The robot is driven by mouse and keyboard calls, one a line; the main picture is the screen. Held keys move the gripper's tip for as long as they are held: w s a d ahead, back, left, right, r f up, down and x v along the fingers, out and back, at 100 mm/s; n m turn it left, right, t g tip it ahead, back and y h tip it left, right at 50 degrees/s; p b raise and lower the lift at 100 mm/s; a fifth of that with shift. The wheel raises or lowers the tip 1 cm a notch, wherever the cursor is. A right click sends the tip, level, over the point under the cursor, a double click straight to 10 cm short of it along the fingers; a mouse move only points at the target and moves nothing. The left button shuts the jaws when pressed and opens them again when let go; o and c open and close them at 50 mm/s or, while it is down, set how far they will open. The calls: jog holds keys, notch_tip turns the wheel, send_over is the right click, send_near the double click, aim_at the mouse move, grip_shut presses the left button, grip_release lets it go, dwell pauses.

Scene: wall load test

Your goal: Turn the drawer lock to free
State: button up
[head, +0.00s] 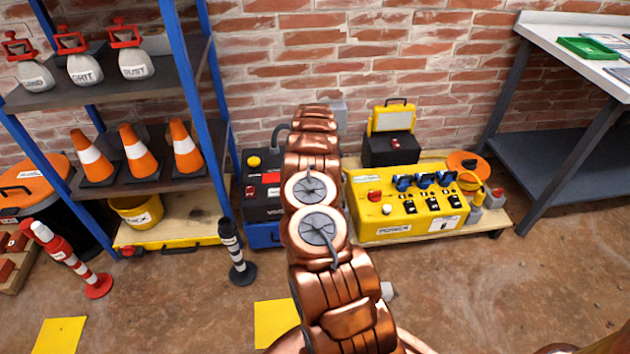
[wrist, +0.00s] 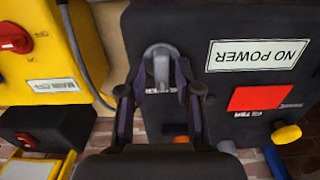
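A grey knob with a raised lever (wrist: 160,68) sits on the dark face of a black box (wrist: 225,25) in the wrist view. It may be the drawer lock, but I can read no marking on it. My gripper (wrist: 161,75) is in front of it, with one dark finger on each side of the lever. The fingers stand apart, with a narrow gap to the lever; I cannot tell if they touch the knob's round base. In the head view my copper arm hides the gripper and the knob. The black box (head: 262,205) shows left of the arm there.
The box carries a "NO POWER" label (wrist: 258,54), a red plate (wrist: 259,98) and a yellow knob (wrist: 286,134). A yellow power unit (head: 404,208) stands right of my arm. A striped post (head: 236,255) and a shelf rack (head: 150,180) are left. A workbench (head: 570,130) is right.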

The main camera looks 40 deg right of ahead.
jog(key=shift+o, duration=0.4)
jog(key=shift+r, duration=0.15)
jog(key=shift+r, duration=0.2)
notch_tip(320, 180, up, 11)
jog(key=shift+r, duration=0.2)
dwell(0.5)
